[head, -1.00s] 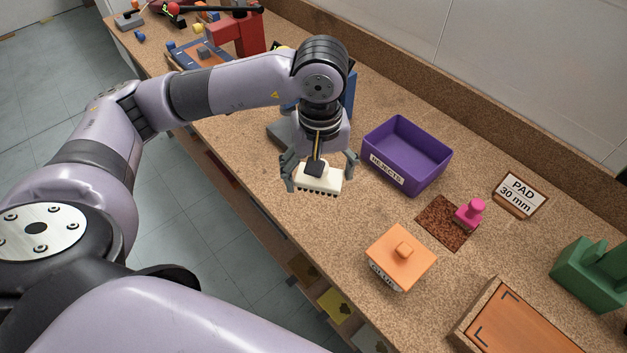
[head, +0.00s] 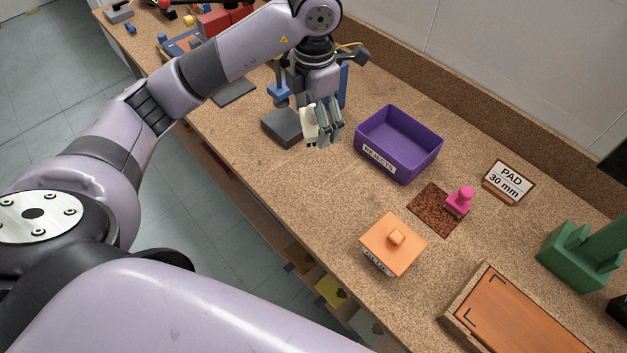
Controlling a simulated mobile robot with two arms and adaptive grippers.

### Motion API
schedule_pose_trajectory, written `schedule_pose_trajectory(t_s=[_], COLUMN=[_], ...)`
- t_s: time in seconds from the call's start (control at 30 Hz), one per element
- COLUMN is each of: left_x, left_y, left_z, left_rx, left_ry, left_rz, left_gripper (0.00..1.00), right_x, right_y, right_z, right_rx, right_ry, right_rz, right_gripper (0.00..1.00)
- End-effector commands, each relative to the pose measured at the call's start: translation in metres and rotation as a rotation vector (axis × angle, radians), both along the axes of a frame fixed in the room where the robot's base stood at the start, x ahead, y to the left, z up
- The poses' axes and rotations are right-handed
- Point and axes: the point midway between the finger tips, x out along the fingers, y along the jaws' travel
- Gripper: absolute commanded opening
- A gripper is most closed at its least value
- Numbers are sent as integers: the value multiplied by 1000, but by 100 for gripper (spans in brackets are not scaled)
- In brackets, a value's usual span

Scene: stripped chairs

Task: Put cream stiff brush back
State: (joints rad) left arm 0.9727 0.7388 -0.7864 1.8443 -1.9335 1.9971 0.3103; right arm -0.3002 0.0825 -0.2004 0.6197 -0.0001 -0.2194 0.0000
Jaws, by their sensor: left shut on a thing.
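The cream stiff brush (head: 309,125) is in my left gripper (head: 323,122), in the head view at upper middle. The gripper's fingers are shut on it and hide part of it. The brush is turned so that a narrow side faces me, with small dark bits along its lower edge. My right gripper is not in view.
A purple REJECTS bin (head: 375,158) stands right of the gripper. Further right are a brown pad (head: 428,220) with a pink-handled stamp (head: 461,200), a PAD 30 mm sign (head: 509,180), an orange-lidded box (head: 380,238), a wooden tray (head: 461,303) and a green holder (head: 575,262).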

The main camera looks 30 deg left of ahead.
Motion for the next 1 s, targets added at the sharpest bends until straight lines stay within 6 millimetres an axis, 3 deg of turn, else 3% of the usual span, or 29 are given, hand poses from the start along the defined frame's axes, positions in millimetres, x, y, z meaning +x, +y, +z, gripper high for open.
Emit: schedule_pose_trajectory(t_s=[0.27, 0.37, 0.8, 1.0], left_x=[4, 4, 3, 5], left_y=[4, 4, 4, 4], left_z=[-3, -21, -132, -154], left_rx=[-4, -3, -3, -4], left_ry=[10, 14, 14, 9], left_rz=[186, 194, 190, 188], left_gripper=[59, 59, 59, 59], right_x=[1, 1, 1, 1], right_y=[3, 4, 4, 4], right_z=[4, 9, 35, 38], right_rx=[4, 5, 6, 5], right_ry=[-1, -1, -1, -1], right_rz=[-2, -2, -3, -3], right_gripper=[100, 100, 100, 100])
